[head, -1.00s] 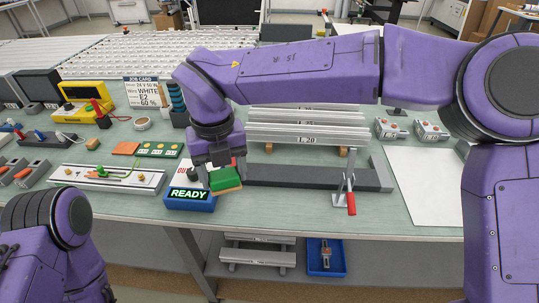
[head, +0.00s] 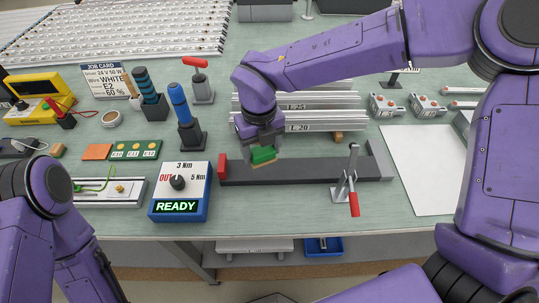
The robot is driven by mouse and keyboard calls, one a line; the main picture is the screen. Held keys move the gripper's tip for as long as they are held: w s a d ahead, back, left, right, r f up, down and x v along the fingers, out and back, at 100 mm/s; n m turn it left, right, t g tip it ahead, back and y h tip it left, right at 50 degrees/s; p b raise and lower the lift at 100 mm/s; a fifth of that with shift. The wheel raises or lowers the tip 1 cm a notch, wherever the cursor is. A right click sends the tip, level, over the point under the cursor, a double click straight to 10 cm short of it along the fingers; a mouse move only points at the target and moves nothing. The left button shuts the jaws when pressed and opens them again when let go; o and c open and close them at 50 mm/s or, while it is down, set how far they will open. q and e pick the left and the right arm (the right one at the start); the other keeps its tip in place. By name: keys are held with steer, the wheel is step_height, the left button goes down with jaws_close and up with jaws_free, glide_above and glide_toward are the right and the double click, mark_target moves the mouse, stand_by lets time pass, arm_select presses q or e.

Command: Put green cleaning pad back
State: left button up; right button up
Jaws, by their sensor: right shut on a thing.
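The green cleaning pad (head: 263,155) is a small green block with a tan underside. My right gripper (head: 262,146) is shut on it and holds it over the dark grey bar fixture (head: 300,171); whether it touches the bar cannot be told. An orange pad (head: 97,152) lies on the bench at the left, beside a green strip with several round marks (head: 136,150). My left arm shows at the lower left, but its gripper is not in view.
A blue READY box with a dial (head: 180,192) stands at the front edge. A red-handled clamp (head: 352,190) rises at the bar's right. A blue-handled driver (head: 184,115) stands upright left of my right gripper. Aluminium profiles (head: 325,120) lie behind. A white sheet (head: 421,165) covers the right side.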

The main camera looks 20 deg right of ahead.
mark_target(269, 168)
steer(key=shift+w+d+f, duration=0.25)
steer(key=shift+d+f, duration=0.1)
steer(key=shift+f, duration=0.2)
steer(key=shift+w+d+f, duration=0.25)
steer(key=shift+d+f, duration=0.05)
steer(key=shift+f, duration=0.25)
steer(key=f, duration=0.1)
steer(key=f+p, duration=0.1)
steer(key=s+d+f, duration=0.1)
steer(key=shift+f, duration=0.1)
steer(key=shift+w+a+f, duration=0.15)
steer(key=shift+w+f, duration=0.15)
steer(key=shift+s+f, duration=0.1)
steer(key=o, duration=1.1)
steer(key=shift+r, duration=0.25)
step_height(269, 168, up, 12)
steer(key=shift+b, duration=0.65)
